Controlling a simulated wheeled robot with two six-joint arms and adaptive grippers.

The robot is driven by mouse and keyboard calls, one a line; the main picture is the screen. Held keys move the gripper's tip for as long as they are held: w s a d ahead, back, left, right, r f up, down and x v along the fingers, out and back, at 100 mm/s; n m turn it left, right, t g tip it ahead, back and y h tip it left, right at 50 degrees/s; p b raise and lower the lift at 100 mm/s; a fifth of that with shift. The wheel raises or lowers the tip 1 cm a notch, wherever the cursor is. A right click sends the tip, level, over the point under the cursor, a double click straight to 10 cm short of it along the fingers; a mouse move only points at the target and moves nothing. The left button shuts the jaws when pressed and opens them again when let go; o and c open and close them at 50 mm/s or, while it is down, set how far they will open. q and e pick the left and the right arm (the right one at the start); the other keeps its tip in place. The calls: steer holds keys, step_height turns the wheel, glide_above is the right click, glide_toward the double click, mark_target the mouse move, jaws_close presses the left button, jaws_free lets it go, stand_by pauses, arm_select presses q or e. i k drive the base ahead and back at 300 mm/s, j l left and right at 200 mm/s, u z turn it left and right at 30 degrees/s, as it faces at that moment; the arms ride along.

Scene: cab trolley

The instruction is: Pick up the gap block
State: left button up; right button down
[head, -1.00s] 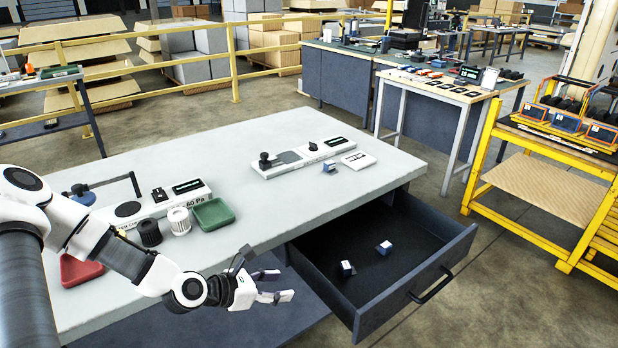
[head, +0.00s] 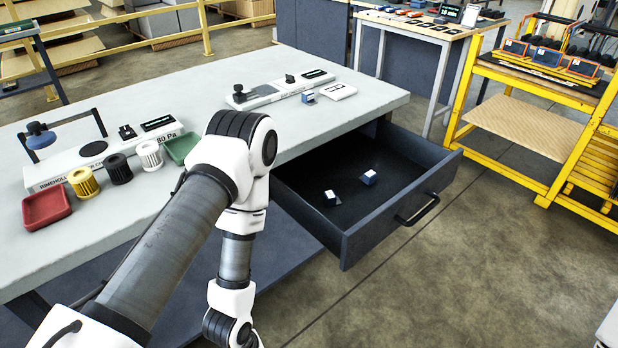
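Small blue-and-white blocks are in view, and I cannot tell by looks which is the gap block. One block (head: 331,196) lies in the open drawer (head: 392,212), with a dark part beside it. A second block (head: 369,177) lies in the drawer to its right and farther back. A third block (head: 308,97) is on the table, beside a white plate. My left arm reaches in from the lower left and bends down in front of the drawer's left side. Its gripper is below the picture's edge. My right gripper is not in view.
The grey table (head: 360,112) carries a long white fixture (head: 268,95), a gauge stand (head: 95,150), several ribbed cylinders, a red tray (head: 45,207) and a green tray (head: 181,148). The drawer's handle (head: 418,210) faces the clear floor. A yellow rack (head: 530,97) stands right.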

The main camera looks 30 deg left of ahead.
mark_target(307, 97)
steer(key=i+l+u, duration=0.25)
steer(key=u, duration=0.2)
steer(key=i+l+u, duration=0.3)
steer(key=u, duration=0.15)
steer(key=i+l+u, duration=0.2)
steer(key=l+u, duration=0.25)
